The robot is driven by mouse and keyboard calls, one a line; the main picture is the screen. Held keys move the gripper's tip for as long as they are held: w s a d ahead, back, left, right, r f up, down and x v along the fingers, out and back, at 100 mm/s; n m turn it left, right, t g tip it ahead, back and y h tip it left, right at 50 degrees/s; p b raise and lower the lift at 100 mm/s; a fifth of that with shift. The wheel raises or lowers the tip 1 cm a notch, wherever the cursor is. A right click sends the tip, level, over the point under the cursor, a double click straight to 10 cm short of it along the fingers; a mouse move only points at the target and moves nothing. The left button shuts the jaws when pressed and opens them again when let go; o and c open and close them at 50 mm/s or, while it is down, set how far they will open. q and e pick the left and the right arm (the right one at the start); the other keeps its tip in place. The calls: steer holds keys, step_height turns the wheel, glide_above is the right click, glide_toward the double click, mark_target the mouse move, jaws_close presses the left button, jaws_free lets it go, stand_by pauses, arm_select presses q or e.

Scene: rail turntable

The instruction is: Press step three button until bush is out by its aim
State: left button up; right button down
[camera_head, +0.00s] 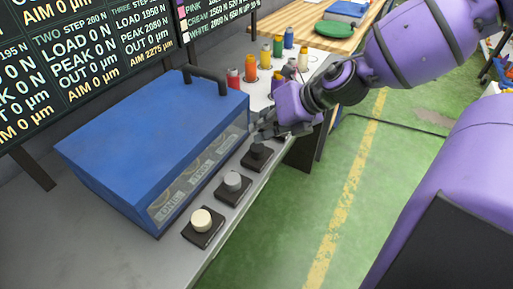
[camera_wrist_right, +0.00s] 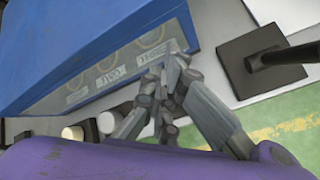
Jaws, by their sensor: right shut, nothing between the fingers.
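A blue press box (camera_head: 150,130) with a black handle stands on the grey bench. Its clear front shows labelled windows, also visible in the wrist view (camera_wrist_right: 110,65). Three buttons on black square pads line its front: cream (camera_head: 201,220), grey (camera_head: 233,181) and dark (camera_head: 257,152). The dark one is farthest along, by the far end of the box. My right gripper (camera_head: 262,132) is shut and empty, just above and behind the dark button. I cannot tell whether it touches it. My left gripper is not in view. The bush cannot be made out.
A readout board (camera_head: 100,50) stands behind; its third column seems to read OUT 0 µm, AIM 2275 µm. Several coloured bobbins (camera_head: 251,69) stand on a white surface beyond the box. A black base with a dark post (camera_wrist_right: 236,65) shows right of my fingers. Green floor lies in front.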

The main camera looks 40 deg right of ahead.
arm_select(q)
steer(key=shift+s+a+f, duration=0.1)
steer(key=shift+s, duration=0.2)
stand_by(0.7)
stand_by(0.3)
arm_select(e)
steer(key=shift+f, duration=0.35)
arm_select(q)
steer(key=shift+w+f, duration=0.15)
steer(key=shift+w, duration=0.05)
